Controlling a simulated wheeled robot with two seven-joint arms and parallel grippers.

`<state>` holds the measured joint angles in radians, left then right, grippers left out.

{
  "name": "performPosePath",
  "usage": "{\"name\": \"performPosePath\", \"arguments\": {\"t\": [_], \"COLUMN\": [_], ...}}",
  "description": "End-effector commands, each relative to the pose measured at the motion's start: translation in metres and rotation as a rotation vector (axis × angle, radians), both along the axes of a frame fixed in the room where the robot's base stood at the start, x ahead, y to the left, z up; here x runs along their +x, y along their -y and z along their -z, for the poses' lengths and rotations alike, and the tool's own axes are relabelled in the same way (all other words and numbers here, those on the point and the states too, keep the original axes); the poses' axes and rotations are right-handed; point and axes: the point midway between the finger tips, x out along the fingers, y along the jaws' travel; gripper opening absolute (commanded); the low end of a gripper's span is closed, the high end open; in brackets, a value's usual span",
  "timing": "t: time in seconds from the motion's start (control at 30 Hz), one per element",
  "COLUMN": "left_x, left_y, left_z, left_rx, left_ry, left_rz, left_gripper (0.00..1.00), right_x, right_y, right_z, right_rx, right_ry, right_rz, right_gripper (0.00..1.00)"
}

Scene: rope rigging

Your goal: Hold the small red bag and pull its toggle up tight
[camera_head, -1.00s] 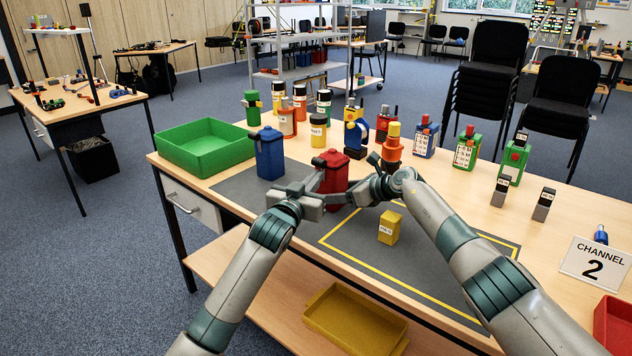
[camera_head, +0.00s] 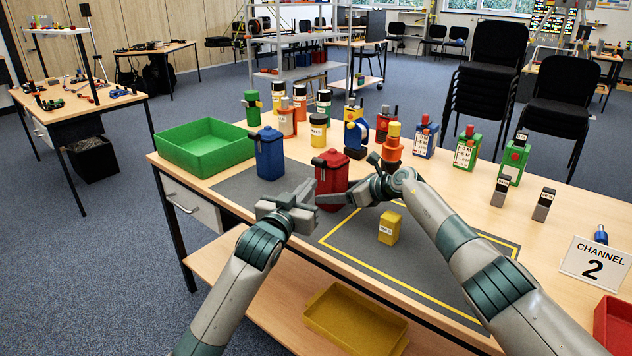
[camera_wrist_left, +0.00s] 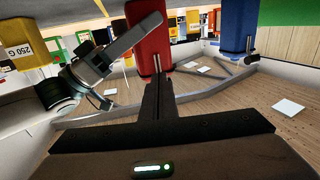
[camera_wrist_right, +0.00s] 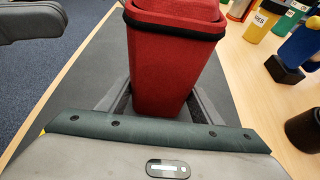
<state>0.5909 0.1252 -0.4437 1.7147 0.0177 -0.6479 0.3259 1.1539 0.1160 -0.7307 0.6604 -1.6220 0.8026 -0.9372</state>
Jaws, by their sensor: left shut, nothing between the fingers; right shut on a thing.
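The small red bag (camera_head: 331,184) stands upright on the dark mat beside a blue bag (camera_head: 269,153). Its dark toggle appears at the top left edge (camera_head: 318,162), small in the head view. My right gripper (camera_head: 336,198) is shut on the red bag, with a finger at each side of it in the right wrist view (camera_wrist_right: 165,75). My left gripper (camera_head: 310,188) is shut and empty, just left of the red bag. In the upside-down left wrist view its closed fingers (camera_wrist_left: 158,92) point toward the red bag (camera_wrist_left: 150,35); whether they touch its cord cannot be told.
A yellow block (camera_head: 389,228) sits inside the yellow outline near my right forearm. A green tray (camera_head: 205,150) is at the table's left. Several bottles and coloured devices stand behind the bags. A yellow tray (camera_head: 355,320) lies on the lower shelf.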

Motion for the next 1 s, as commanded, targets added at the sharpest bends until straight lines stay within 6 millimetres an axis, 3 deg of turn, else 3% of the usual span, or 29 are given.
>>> {"name": "performPosePath", "arguments": {"t": [0.2,0.5,0.53,0.6,1.0], "left_x": [-0.0109,-0.0121,-0.0121,-0.0121,-0.0120], "left_y": [-0.0036,-0.0040,-0.0039,-0.0039,-0.0038], "left_z": [-0.0002,0.0000,0.0000,0.0000,-0.0031], "left_rx": [0.000,0.001,0.001,0.001,0.001], "left_ry": [0.000,0.000,0.000,0.000,0.000], "left_rz": [0.000,0.000,0.000,0.000,0.000], "left_gripper": [0.00,0.00,0.00,0.00,0.00], "right_x": [-0.0002,-0.0003,-0.0002,-0.0002,-0.0006], "right_y": [0.0001,0.0001,0.0001,0.0001,0.0013], "right_z": [0.0010,0.0009,0.0009,0.0008,-0.0014], "right_rx": [0.000,-0.001,-0.001,-0.001,0.000], "right_ry": [-0.001,-0.001,-0.001,-0.001,0.000], "right_rz": [0.000,0.000,0.000,0.000,0.000], "right_gripper": [0.32,0.32,0.66,0.81,0.81]}}
